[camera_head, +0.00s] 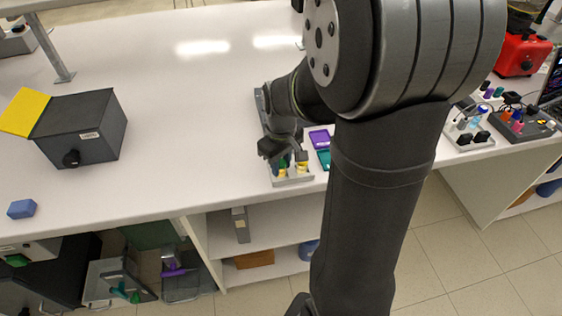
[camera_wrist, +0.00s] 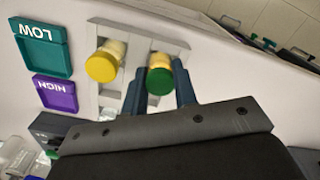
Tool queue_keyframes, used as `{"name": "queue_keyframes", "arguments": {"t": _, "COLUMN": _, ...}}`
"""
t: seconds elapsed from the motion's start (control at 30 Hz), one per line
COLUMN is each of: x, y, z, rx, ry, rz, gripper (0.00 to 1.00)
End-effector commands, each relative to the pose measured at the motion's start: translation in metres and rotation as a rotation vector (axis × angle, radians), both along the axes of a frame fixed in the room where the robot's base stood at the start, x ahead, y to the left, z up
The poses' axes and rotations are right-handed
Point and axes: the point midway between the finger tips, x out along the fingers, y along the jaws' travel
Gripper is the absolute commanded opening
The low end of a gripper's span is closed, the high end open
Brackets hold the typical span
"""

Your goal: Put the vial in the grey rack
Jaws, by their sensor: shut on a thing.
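The grey rack (camera_wrist: 140,36) lies on the bench, and its front edge shows in the head view (camera_head: 292,181). My gripper (camera_wrist: 160,70) is shut on a vial with a green cap (camera_wrist: 158,81), one finger on each side. This vial is at the rack, beside a second vial with a yellow cap (camera_wrist: 103,66). In the head view my gripper (camera_head: 281,157) is over the rack, with the green cap (camera_head: 281,169) and yellow cap (camera_head: 302,168) below it. The lower part of the held vial is hidden, so I cannot tell whether it is seated.
A teal tray marked LOW (camera_wrist: 44,47) and a purple tray marked HIGH (camera_wrist: 54,95) lie beside the rack. A dark box with a yellow flap (camera_head: 82,128) and a blue block (camera_head: 22,208) are at the left. The bench between is clear.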

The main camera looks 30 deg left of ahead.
Motion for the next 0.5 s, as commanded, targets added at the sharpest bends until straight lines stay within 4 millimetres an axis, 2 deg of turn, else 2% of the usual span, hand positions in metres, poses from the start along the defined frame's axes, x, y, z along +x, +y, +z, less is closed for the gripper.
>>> {"name": "queue_keyframes", "arguments": {"t": 0.37, "x": 0.0, "y": 0.0, "z": -0.0001, "rx": 0.0, "ry": 0.0, "rz": 0.0, "gripper": 0.04}}
{"name": "queue_keyframes", "arguments": {"t": 0.4, "x": 0.0, "y": -0.0001, "z": -0.0001, "rx": 0.0, "ry": 0.0, "rz": 0.0, "gripper": 0.28}}
{"name": "queue_keyframes", "arguments": {"t": 0.5, "x": 0.0, "y": -0.0001, "z": -0.0001, "rx": 0.0, "ry": 0.0, "rz": 0.0, "gripper": 0.47}}
